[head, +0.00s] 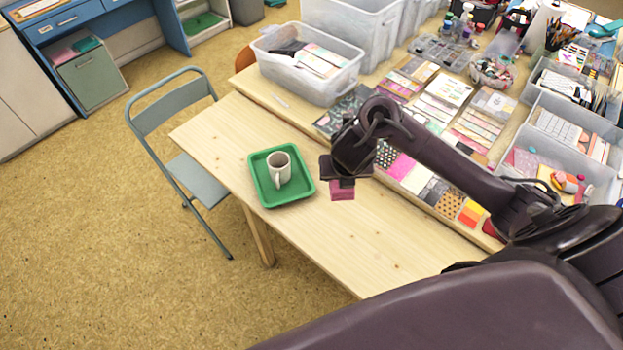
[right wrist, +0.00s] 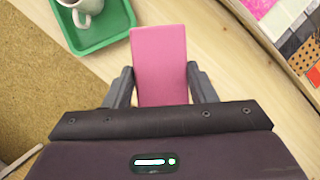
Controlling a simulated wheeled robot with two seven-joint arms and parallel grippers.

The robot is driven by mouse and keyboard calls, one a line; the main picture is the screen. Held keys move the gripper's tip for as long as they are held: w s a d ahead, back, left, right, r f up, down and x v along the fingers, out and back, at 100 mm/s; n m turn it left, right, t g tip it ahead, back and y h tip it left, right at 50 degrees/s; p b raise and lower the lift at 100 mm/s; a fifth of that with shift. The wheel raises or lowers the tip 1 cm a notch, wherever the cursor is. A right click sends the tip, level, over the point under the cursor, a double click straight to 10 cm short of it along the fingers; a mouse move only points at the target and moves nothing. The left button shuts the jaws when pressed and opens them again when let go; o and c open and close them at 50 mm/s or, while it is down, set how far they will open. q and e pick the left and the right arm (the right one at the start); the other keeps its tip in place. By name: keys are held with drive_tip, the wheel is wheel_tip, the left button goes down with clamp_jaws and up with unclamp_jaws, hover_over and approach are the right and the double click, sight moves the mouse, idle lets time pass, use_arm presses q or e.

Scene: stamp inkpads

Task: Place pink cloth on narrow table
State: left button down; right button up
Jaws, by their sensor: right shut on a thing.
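The pink cloth (head: 342,192) is a small folded block under my right gripper (head: 343,182), above the narrow table (head: 385,240) of light wood. In the right wrist view the cloth (right wrist: 160,58) is a flat pink rectangle between the two fingers of the right gripper (right wrist: 162,85), which is shut on it. I cannot tell whether the cloth touches the tabletop. My left gripper is not in view.
A green tray (head: 306,190) with a white mug (head: 279,167) stands just left of the cloth. Paper cards (head: 440,100) and clear bins (head: 310,62) cover the adjoining table. A folding chair (head: 198,180) stands left. The narrow table's front is clear.

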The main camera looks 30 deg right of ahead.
wheel_tip(320, 180, down, 15)
drive_tip(key=b, duration=1.2)
drive_tip(key=shift+f, duration=0.15)
drive_tip(key=shift+f+b, duration=1.45)
drive_tip(key=shift+f, duration=0.75)
drive_tip(key=o, duration=1)
drive_tip(key=shift+c, duration=0.2)
drive_tip(key=p+v, duration=0.8)
drive_tip(key=v, duration=0.4)
drive_tip(key=shift+p, duration=0.35)
